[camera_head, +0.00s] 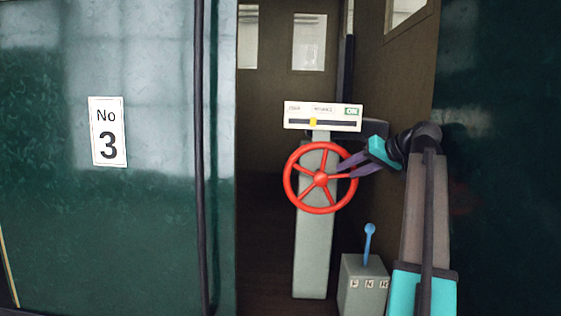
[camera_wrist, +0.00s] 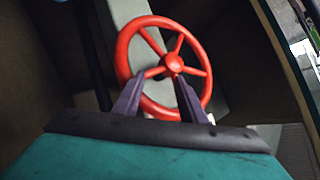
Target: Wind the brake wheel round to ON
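The red brake wheel (camera_head: 321,209) has several spokes and sits on a grey post (camera_head: 314,255) in the doorway. Above it is a white indicator panel (camera_head: 322,110) with a green ON mark at its right end. Its yellow pointer (camera_head: 313,122) stands left of the middle of the dark slot. My gripper (camera_head: 340,170) reaches in from the right, its fingertips over the wheel's right side. In the wrist view, the purple fingers (camera_wrist: 158,80) are apart, at the near part of the red wheel (camera_wrist: 207,62). I cannot tell whether they touch the rim or a spoke.
A grey box (camera_head: 362,290) with a blue lever (camera_head: 368,243) and lettered labels stands low, right of the post. Green tram walls flank the doorway; the left one bears a "No 3" plate (camera_head: 108,132). The doorway left of the post is clear.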

